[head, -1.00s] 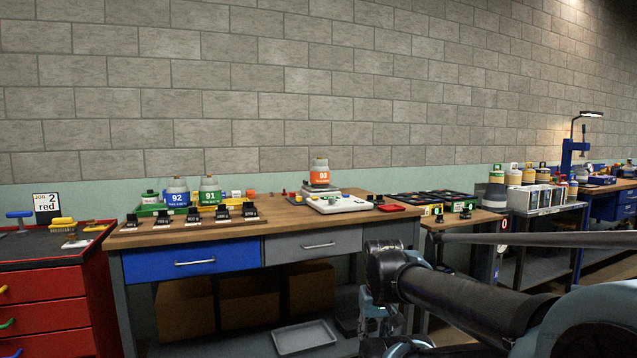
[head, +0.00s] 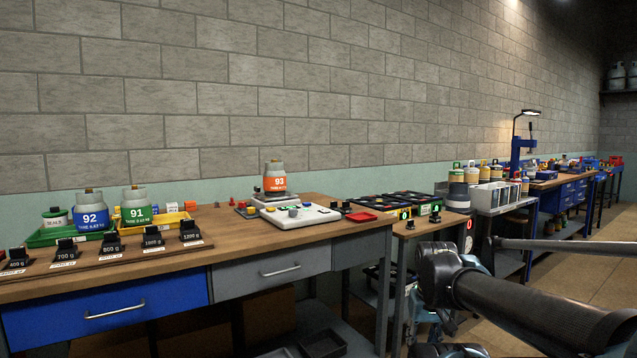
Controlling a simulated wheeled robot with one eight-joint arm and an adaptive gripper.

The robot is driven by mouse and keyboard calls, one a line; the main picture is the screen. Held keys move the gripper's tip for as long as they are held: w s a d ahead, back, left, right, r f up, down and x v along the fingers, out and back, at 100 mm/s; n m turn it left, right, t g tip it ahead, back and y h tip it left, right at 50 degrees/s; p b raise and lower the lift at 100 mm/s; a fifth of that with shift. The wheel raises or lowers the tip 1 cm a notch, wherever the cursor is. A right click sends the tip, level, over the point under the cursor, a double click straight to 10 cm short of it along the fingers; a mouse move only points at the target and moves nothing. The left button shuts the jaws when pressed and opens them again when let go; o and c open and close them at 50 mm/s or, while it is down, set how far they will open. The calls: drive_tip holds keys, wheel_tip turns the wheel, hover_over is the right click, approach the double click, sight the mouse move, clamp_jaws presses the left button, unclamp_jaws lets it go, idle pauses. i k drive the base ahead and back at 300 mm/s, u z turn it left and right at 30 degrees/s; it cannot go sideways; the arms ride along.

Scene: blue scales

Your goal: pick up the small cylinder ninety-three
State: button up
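The small cylinder ninety-three (head: 275,179) is grey with an orange label reading 93. It stands upright on a scale (head: 272,197) at the back right of the wooden workbench (head: 215,232). My dark arm reaches in from the lower right, in front of the bench and well apart from the cylinder. The gripper's fingers cannot be made out clearly, so I cannot tell whether it is open or shut.
Cylinder 92 (head: 91,212) and cylinder 91 (head: 136,207) stand at the bench's left, in or by green and yellow trays. A row of black labelled weights (head: 110,242) lies before them. Floor shows at the right.

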sight(273, 177)
drive_tip(key=z, duration=0.1)
drive_tip(key=i, duration=1)
drive_tip(key=u, duration=0.2)
